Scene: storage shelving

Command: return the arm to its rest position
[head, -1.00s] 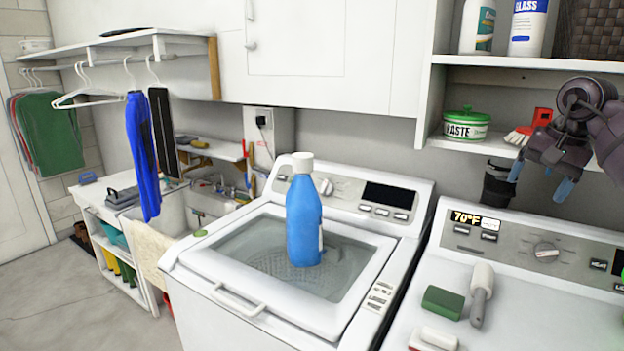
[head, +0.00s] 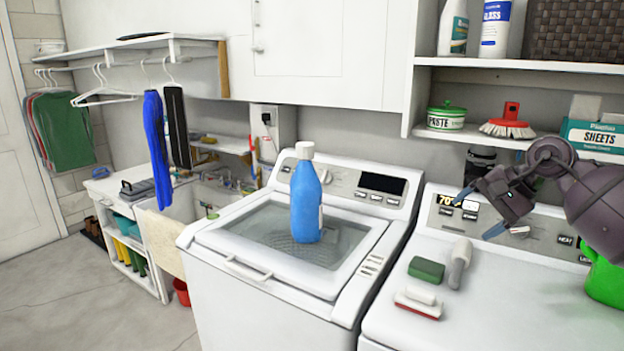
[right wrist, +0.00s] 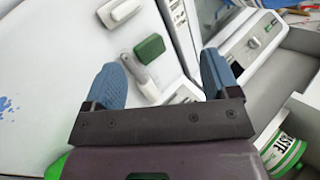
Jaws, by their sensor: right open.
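My right gripper (head: 480,212) is open and empty in the head view. It hangs over the back of the right-hand machine, in front of its control panel, with its blue fingertips pointing left. In the right wrist view its two blue fingers (right wrist: 165,80) stand wide apart with nothing held between them. The purple-grey right arm comes in from the right edge. My left gripper is not in view.
A blue bottle (head: 306,200) stands on the washer lid. A green sponge (head: 427,269), a grey-handled tool (head: 460,263) and a brush (head: 419,302) lie on the right machine (head: 480,325). A green container (head: 603,280) stands at its right. A shelf (head: 470,137) holds paste, brush and sheets.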

